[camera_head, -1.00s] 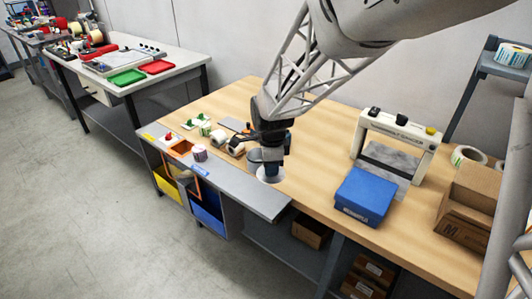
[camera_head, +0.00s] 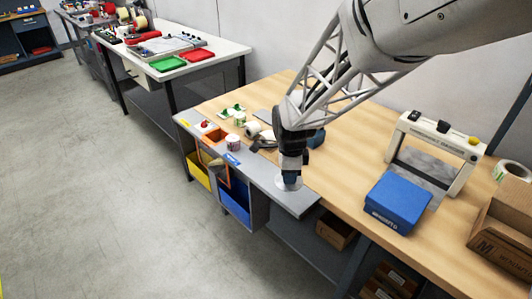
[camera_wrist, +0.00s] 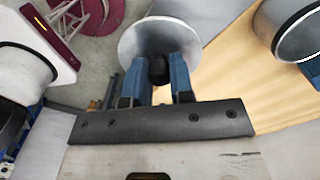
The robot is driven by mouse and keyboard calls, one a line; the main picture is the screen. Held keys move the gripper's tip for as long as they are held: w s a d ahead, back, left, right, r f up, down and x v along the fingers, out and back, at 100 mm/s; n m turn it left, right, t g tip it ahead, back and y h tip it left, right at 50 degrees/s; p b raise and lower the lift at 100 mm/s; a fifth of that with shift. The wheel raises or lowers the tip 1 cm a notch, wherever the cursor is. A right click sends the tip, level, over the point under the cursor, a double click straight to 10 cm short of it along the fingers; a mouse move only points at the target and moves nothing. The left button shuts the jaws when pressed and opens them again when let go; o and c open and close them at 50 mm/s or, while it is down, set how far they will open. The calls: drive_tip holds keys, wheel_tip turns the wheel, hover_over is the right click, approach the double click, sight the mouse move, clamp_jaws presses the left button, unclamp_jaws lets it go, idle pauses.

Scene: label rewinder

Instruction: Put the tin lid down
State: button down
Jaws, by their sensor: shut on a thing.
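The tin lid (camera_head: 288,185) is a pale grey round disc at the tip of my gripper (camera_head: 291,175), near the right end of the grey ledge along the bench's front. In the wrist view the lid (camera_wrist: 157,30) shows as a shallow grey disc, partly hidden by the fingers. My gripper's blue fingers (camera_wrist: 158,72) are shut on a small dark knob at its middle. The lid appears level and at or just above the ledge; I cannot tell whether it touches.
Behind are the wooden bench top (camera_head: 345,165), a blue box (camera_head: 397,202) and a white frame (camera_head: 435,140). Orange, yellow and blue bins (camera_head: 236,206) hang below the ledge.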

sight(277, 186)
drive_tip(key=s+a+f, duration=0.2)
drive_tip(key=a+f, duration=0.1)
drive_tip(key=shift+s+a, duration=0.15)
drive_tip(key=shift+a, duration=0.1)
drive_tip(key=w+a, duration=0.1)
drive_tip(key=w, duration=0.4)
drive_tip(key=w+a+f, duration=0.1)
drive_tip(key=w+a, duration=0.1)
drive_tip(key=w, duration=0.3)
drive_tip(key=w+a, duration=0.1)
drive_tip(key=w, duration=0.4)
drive_tip(key=shift+w+a+f, duration=0.2)
drive_tip(key=shift+a, duration=0.1)
drive_tip(key=shift+f, duration=1.75)
drive_tip(key=shift+f, duration=0.2)
drive_tip(key=c, duration=1)
unclamp_jaws()
